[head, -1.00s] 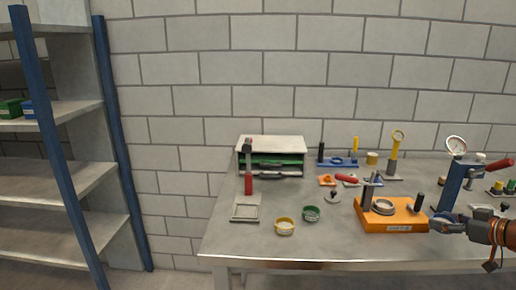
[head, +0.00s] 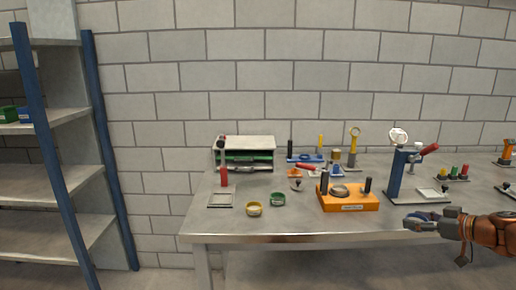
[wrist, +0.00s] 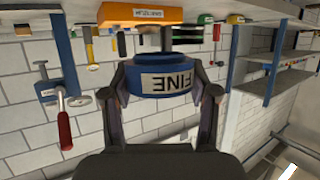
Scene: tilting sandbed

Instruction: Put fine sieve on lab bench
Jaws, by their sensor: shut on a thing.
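The fine sieve (wrist: 165,82) is a blue ring with a white label reading FINE, seen upside down in the wrist view. My gripper (wrist: 166,76) is shut on it, with one finger at each side. In the head view my gripper (head: 420,223) is at the right, by the front edge of the lab bench (head: 300,222). A little of the blue sieve (head: 430,215) shows there, mostly hidden by the fingers. I cannot tell whether the sieve touches the bench.
An orange block with posts (head: 347,203) and a blue press with a red handle (head: 398,172) stand near my gripper. Yellow (head: 254,209) and green (head: 277,199) rings and a square frame (head: 220,200) lie at left. The front middle is bare.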

